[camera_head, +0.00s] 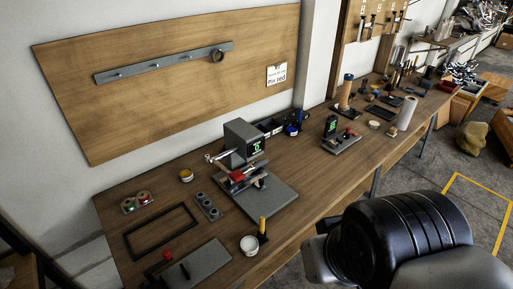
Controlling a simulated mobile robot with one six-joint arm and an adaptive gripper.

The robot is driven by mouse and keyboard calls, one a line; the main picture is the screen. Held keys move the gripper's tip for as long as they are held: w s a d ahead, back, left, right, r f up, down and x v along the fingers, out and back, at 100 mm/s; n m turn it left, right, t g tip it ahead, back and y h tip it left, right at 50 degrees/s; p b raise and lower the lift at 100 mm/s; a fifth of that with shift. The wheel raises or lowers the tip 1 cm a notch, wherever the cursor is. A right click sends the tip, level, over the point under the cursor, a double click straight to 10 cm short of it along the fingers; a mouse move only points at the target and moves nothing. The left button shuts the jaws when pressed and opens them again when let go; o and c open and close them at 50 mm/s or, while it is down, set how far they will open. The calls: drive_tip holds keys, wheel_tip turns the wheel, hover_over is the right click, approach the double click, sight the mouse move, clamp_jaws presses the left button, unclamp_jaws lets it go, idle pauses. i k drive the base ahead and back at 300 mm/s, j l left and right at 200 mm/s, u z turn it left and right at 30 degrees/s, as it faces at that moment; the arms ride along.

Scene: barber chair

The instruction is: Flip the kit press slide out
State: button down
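A grey press-like machine (240,140) with a small dark screen showing a green mark stands on a grey base plate (277,199) near the middle of the wooden bench. A red part (237,175) and small metal pieces sit low at its front. I cannot tell which piece is the slide, or how far in or out it is. A silver bar sticks out at its left side. A second, smaller device (332,125) with a green-lit screen stands further right. My gripper is not in view; only a large black and grey part of my arm fills the lower right.
On the bench (322,180) lie a dark rectangular frame (160,232), a grey block with round holes (208,206), a white cup (249,244), a yellow-topped post (262,228) and a grey plate (200,264).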

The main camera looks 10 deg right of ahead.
sight(255, 177)
drive_tip(key=i+l, duration=0.25)
drive_tip(key=i, duration=0.15)
drive_tip(key=i+l, duration=0.45)
drive_tip(key=i, duration=0.3)
drive_tip(key=l+z, duration=0.05)
